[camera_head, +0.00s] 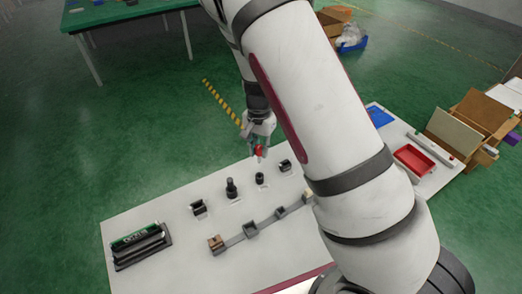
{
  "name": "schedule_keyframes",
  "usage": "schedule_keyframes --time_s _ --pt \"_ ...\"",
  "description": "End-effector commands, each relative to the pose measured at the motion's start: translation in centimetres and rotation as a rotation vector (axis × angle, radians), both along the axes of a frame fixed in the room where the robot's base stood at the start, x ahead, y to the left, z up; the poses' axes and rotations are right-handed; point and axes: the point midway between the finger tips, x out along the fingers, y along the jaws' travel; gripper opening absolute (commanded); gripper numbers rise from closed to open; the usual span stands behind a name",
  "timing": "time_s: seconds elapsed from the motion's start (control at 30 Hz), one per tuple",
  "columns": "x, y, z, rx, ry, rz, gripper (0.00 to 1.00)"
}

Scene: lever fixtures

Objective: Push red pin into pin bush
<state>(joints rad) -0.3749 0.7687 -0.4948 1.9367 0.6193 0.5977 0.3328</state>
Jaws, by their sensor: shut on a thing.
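The red pin (258,150) is small in the view and hangs at the end of my gripper (260,143). My gripper is shut on it and points down over the back part of the white table. A short black round fixture (260,179) stands on the table just below the pin, with a visible gap between them. It may be the pin bush, but the view is too small to be sure. The fingers and the pin's lower end show little detail.
A taller black fixture (231,188) and black blocks (198,208) (285,166) stand in the same row. A grey bar with holders (250,230) lies in front. A black and green rack (140,245) is at left. A red tray (414,159) is at right.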

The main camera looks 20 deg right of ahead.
Motion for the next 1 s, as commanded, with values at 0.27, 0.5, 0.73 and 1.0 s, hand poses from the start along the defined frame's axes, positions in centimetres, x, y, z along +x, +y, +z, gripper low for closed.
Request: schedule_keyframes --time_s 0.27,0.5,0.73,1.0 --pt "0.0 0.0 -0.8 0.001 0.001 -0.005 0.00" --pt "0.0 0.0 -3.0 0.000 0.001 -0.005 0.00" --pt "0.1 0.0 -4.8 0.001 -0.001 -0.005 0.00" --pt "0.0 0.0 -5.8 0.001 -0.001 -0.004 0.00"
